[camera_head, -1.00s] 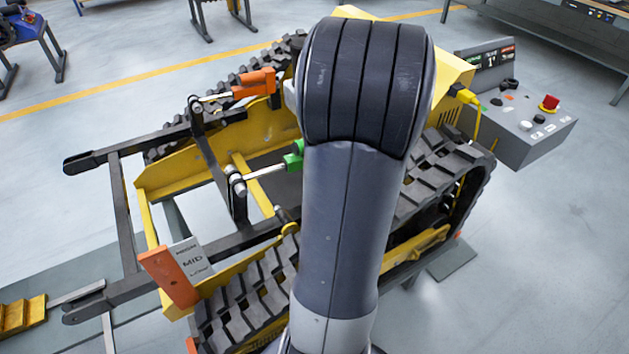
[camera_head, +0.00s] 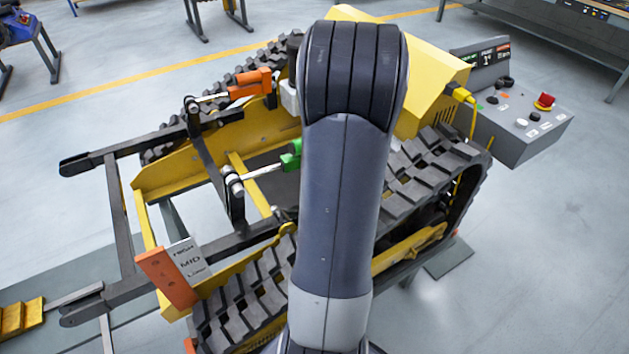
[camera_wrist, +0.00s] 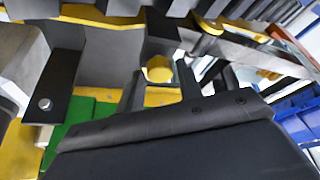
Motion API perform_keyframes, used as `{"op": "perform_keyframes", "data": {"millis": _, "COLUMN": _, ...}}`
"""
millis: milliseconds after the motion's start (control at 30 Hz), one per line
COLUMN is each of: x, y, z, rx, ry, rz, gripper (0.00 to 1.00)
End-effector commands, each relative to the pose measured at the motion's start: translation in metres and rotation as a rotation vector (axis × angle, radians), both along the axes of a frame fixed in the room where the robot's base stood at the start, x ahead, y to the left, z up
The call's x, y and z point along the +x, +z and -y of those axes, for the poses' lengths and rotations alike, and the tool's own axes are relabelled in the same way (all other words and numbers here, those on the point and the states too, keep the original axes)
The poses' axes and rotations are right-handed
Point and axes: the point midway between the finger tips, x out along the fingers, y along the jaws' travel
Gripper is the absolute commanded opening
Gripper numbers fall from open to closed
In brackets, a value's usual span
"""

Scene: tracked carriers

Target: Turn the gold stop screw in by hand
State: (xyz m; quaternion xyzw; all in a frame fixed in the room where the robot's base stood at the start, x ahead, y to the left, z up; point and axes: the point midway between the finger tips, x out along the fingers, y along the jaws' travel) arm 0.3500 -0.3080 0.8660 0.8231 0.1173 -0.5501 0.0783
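In the wrist view a gold six-sided screw head (camera_wrist: 158,69) shows just beyond my gripper (camera_wrist: 159,73). The gripper's two dark fingers stand to the left and right of the head, with a gap between them. The fingers look open; whether either touches the head I cannot tell. In the head view my own arm hides the gripper and the screw. The yellow tracked carrier (camera_head: 165,170) fills the middle of the head view.
A HIGH/MID/LOW plate (camera_head: 188,261) is at front left. A grey control box (camera_head: 520,130) with a red button stands right. Floor is clear at lower right.

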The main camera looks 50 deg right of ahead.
Motion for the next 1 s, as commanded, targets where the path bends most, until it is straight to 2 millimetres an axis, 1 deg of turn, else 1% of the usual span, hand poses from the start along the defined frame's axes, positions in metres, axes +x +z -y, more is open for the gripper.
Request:
{"op": "perform_keyframes", "data": {"millis": 33, "x": 0.0, "y": 0.0002, "z": 0.0001, "rx": 0.0, "ry": 0.0, "rz": 0.0, "gripper": 0.3}}
{"op": "perform_keyframes", "data": {"millis": 367, "x": -0.0001, "y": 0.0003, "z": 0.0001, "rx": 0.0, "ry": 0.0, "rz": 0.0, "gripper": 0.03}}
{"op": "perform_keyframes", "data": {"millis": 667, "x": -0.0001, "y": -0.0007, "z": -0.0001, "rx": -0.002, "ry": -0.039, "rz": 0.001, "gripper": 0.03}}
{"op": "perform_keyframes", "data": {"millis": 867, "x": -0.0004, "y": -0.0018, "z": -0.0012, "rx": -0.004, "ry": -0.145, "rz": 0.001, "gripper": 0.03}}
{"op": "perform_keyframes", "data": {"millis": 1000, "x": -0.0002, "y": -0.0018, "z": -0.0023, "rx": -0.003, "ry": -0.26, "rz": 0.002, "gripper": 0.03}}
